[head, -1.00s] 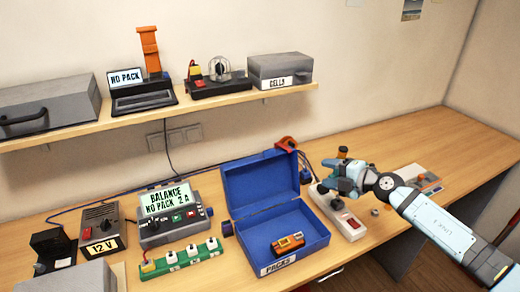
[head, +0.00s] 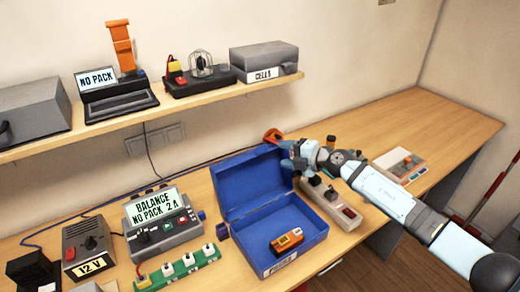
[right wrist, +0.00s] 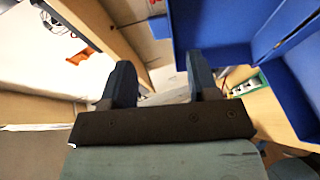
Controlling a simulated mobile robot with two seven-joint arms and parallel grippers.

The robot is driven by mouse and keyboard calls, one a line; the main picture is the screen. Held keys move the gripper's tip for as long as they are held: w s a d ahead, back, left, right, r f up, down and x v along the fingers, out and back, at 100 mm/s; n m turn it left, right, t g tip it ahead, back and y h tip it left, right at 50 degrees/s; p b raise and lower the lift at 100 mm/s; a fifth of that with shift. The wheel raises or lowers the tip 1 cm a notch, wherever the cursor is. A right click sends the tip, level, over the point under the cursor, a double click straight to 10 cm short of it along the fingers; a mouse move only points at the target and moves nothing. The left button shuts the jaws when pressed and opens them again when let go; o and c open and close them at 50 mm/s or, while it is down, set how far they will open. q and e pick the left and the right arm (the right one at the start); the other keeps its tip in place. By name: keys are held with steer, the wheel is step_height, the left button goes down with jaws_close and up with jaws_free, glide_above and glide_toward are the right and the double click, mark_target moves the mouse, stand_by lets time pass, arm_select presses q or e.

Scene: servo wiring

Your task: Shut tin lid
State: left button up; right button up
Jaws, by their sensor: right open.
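The blue tin (head: 270,230) stands open on the bench, labelled PACKS, with its lid (head: 250,182) raised at the back. An orange pack (head: 286,240) lies inside it. My right gripper (head: 284,158) is at the upper right edge of the raised lid; from the head view I cannot tell whether it touches. In the right wrist view its two dark fingers (right wrist: 161,82) are spread with nothing between them, and blue tin walls (right wrist: 213,25) show beyond, at the upper right. My left gripper is not in view.
A white power strip (head: 332,203) lies right of the tin. A balance charger (head: 163,222) and a green socket strip (head: 178,268) stand to its left. The shelf (head: 200,103) runs above, behind the lid. The bench's right end is mostly clear.

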mark_target(262, 150)
steer(key=x, duration=0.9)
steer(key=shift+w+a, duration=0.1)
steer(key=shift+a, duration=0.15)
steer(key=shift+c, duration=0.2)
jaws_close()
